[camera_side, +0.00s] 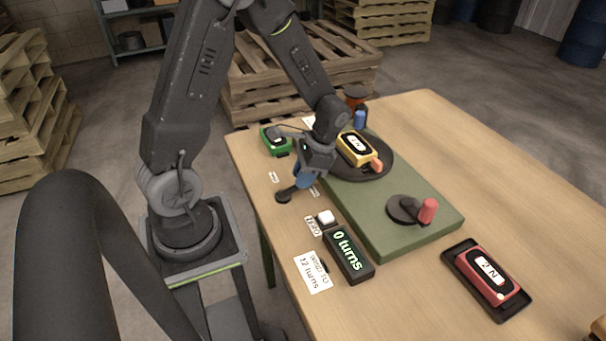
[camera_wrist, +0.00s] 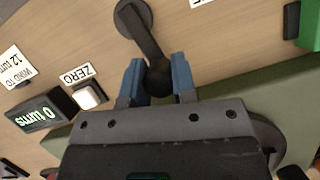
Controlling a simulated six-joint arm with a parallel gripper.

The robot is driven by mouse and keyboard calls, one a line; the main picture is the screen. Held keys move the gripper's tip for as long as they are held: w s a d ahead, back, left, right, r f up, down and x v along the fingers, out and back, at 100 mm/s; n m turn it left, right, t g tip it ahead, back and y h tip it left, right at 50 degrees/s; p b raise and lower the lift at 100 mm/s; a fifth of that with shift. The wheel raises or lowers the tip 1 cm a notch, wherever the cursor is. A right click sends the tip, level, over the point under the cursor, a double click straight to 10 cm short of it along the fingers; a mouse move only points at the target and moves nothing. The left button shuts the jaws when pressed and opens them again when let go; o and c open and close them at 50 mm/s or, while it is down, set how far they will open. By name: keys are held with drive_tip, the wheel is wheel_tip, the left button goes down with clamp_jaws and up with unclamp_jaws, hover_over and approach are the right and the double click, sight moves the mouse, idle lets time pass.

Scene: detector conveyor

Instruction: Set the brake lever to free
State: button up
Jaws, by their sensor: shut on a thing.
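The brake lever (camera_wrist: 150,42) is a dark arm on a round pivot, ending in a dark knob. In the wrist view the pivot is at the top and the arm slants down to the knob. My gripper (camera_wrist: 158,75) is shut on the knob, with one blue finger on each side. In the side view the lever's round pivot (camera_side: 283,196) shows at the table's near left, and my gripper (camera_side: 303,178) reaches down beside it. My fingers hide most of the lever there. Two small white labels (camera_side: 273,177) lie near the lever; their words are unreadable.
A green platform (camera_side: 385,215) holds a dark turntable with a yellow device (camera_side: 354,148) and a red-handled crank (camera_side: 427,211). A counter (camera_side: 348,254) reads "0 turns", beside a white ZERO button (camera_side: 325,216). A red device (camera_side: 490,275) sits in a black tray. A green device (camera_side: 274,140) stands behind.

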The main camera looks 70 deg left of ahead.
drive_tip(key=shift+c, duration=1.2)
drive_tip(key=shift+a, duration=0.1)
drive_tip(key=a+n+h, duration=0.1)
drive_tip(key=n, duration=0.1)
drive_tip(key=s+a+n+h, duration=0.1)
drive_tip(key=n, duration=0.2)
drive_tip(key=shift+a+n, duration=0.2)
drive_tip(key=shift+n, duration=0.1)
drive_tip(key=n, duration=0.1)
drive_tip(key=s+a+n+h, duration=0.1)
drive_tip(key=n, duration=0.1)
drive_tip(key=shift+s+t, duration=0.1)
drive_tip(key=shift+t, duration=0.2)
drive_tip(key=shift+s+a+n+t+h, duration=0.25)
drive_tip(key=shift+s+n+h, duration=0.1)
drive_tip(key=shift+n, duration=0.55)
drive_tip(key=shift+s+a+n+t+h, duration=0.2)
drive_tip(key=shift+s+n+h, duration=0.1)
drive_tip(key=shift+n, duration=0.6)
drive_tip(key=o, duration=0.9)
